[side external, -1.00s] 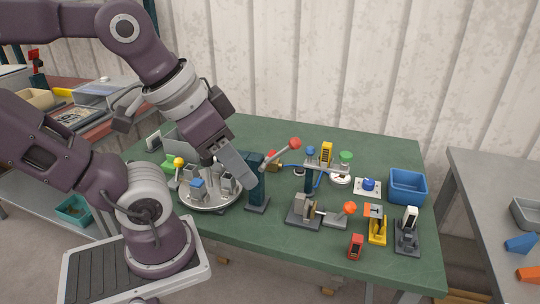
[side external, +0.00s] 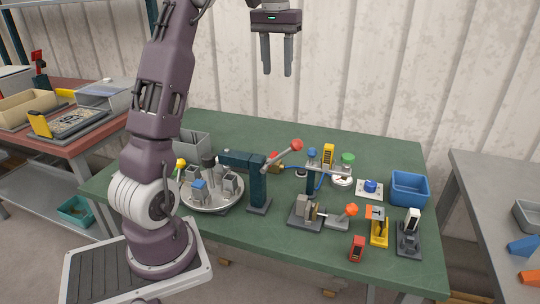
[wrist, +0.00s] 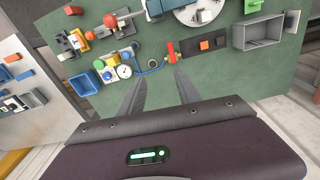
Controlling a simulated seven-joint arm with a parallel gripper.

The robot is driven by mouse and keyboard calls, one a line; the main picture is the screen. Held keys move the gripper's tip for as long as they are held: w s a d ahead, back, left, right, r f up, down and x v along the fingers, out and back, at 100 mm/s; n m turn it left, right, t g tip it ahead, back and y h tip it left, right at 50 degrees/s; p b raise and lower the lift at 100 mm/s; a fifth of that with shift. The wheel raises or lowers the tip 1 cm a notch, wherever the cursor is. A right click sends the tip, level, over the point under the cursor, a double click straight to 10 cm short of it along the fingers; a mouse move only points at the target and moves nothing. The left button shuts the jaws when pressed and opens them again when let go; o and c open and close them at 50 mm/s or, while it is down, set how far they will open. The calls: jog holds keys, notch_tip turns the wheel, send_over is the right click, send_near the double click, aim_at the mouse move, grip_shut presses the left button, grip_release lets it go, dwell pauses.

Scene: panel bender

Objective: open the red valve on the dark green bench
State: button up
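The red valve has a red handle (side external: 274,156) on a brass body (side external: 280,168). It stands on the dark green bench (side external: 350,135), behind the press with the red-ball lever, which partly hides it in the side view. In the wrist view the red handle (wrist: 171,50) shows just beyond my fingertips, nearer the right one, with a blue hose leading left. The handle's exact setting is too small to tell. My gripper (side external: 277,73) is open and empty, pointing down high above the bench's back edge. Its two spread fingers also show in the wrist view (wrist: 160,77).
The teal press (side external: 257,185) with a raised red-ball lever (side external: 296,145) stands in front of the valve. A round fixture plate (side external: 212,204) is left, a gauge (side external: 342,180) and blue bin (side external: 408,188) right. Clamps fill the front right. The back strip is clear.

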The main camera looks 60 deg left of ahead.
send_over(270, 159)
notch_tip(270, 159, down, 3)
jog(key=shift+n+g, duration=0.3)
jog(key=shift+n, duration=0.1)
notch_tip(270, 159, down, 26)
jog(key=shift+s+d+f, duration=0.1)
jog(key=shift+d, duration=0.05)
grip_shut()
dwell(0.7)
